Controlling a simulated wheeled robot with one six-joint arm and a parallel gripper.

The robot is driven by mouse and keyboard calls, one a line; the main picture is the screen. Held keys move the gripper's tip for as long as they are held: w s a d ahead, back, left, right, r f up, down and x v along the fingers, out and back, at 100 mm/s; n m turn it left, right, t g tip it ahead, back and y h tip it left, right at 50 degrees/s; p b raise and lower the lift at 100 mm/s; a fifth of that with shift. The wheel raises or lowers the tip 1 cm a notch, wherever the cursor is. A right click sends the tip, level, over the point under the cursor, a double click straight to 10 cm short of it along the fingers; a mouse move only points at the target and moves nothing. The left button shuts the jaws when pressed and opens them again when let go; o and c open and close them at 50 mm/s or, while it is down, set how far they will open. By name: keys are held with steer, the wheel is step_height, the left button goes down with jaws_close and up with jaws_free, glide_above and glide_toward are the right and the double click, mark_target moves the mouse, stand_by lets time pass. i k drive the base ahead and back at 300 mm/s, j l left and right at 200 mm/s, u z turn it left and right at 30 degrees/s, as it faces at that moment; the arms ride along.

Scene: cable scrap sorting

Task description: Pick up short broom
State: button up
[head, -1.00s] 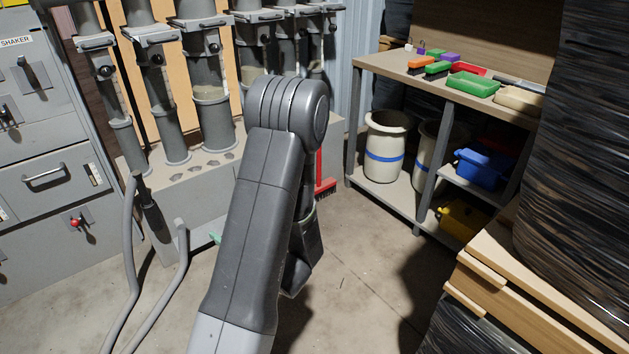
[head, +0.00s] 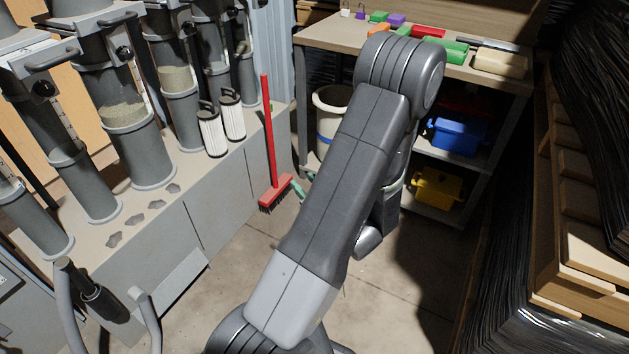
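A red broom (head: 269,140) stands upright at the right end of the grey machine base, left of the work table. Its red head (head: 276,192) rests on the floor with dark bristles down. It is the only broom I can make out. My arm (head: 345,180) crosses the middle of the head view, to the right of the broom and apart from it in the picture. The gripper itself is hidden behind or below the arm, so its fingers do not show.
A small green object (head: 301,188) lies by the broom head, partly hidden. The machine base (head: 225,190) with tubes and two white filters is at left. A table (head: 330,40) with shelves stands behind; stacked wood and wrapped goods fill the right. Concrete floor (head: 240,270) is clear in front.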

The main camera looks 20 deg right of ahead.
mark_target(280, 186)
steer(key=i+l, duration=0.15)
steer(key=i, duration=0.5)
steer(key=i+l+z, duration=0.1)
steer(key=i, duration=0.6)
steer(key=i+l+u, duration=0.2)
steer(key=j, duration=0.1)
